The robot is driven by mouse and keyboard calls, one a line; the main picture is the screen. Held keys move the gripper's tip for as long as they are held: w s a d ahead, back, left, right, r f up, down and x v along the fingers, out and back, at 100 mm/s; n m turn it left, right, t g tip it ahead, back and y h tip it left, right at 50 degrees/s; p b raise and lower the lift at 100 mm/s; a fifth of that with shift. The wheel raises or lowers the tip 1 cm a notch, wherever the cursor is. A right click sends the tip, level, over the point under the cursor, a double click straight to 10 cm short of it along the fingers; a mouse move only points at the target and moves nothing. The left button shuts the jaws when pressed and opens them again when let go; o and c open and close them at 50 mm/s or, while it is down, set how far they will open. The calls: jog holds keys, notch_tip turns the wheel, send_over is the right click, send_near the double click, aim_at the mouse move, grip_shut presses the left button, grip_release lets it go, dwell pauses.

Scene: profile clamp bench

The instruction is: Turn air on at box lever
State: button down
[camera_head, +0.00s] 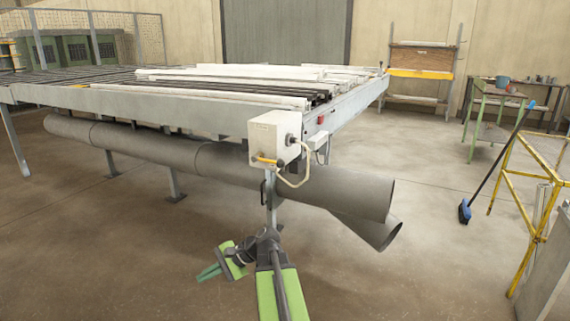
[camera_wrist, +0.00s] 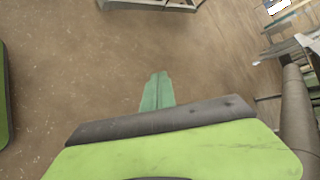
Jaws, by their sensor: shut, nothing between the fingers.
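A white control box (camera_head: 272,138) is fixed at the near corner of the clamp bench (camera_head: 200,118). A short lever with a yellow-orange handle (camera_head: 266,160) sits low on the box's front face, lying roughly level. A pale hose (camera_head: 296,178) loops from the box's right side. My gripper (camera_head: 209,273) is in front of and below the box, apart from it, pointing left. Its green fingers are together and empty; they also show in the wrist view (camera_wrist: 157,92), over bare floor. The box and lever cannot be made out in the wrist view.
Large grey pipes (camera_head: 290,182) run under the bench, just behind my gripper. A bench leg (camera_head: 270,200) stands below the box. A yellow frame (camera_head: 535,215) and a blue broom (camera_head: 465,211) stand at the right. The floor around my gripper is clear.

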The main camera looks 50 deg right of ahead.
aim_at(269, 161)
jog(key=s+d+r+m+t+h+p, duration=0.1)
jog(key=s+d+r+m+t, duration=0.3)
jog(key=d+r, duration=0.3)
jog(key=s+d+r+m+t+h+p, duration=0.1)
jog(key=s+d+r+m+t, duration=0.3)
jog(key=d, duration=0.9)
jog(key=s+d+r+m+t+h+p, duration=0.1)
jog(key=s+d+r+m+t+h, duration=0.2)
jog(key=s+d+r+m, duration=0.4)
notch_tip(269, 161, up, 4)
jog(key=d+t, duration=0.1)
jog(key=d, duration=0.2)
jog(key=shift+s+r, duration=0.25)
jog(key=shift+s, duration=0.1)
jog(key=w+a+r+p, duration=0.2)
jog(key=w+r+p, duration=0.3)
jog(key=w, duration=0.2)
jog(key=shift+w+a+p, duration=0.15)
jog(key=shift+w+p, duration=0.15)
jog(key=shift+w, duration=0.05)
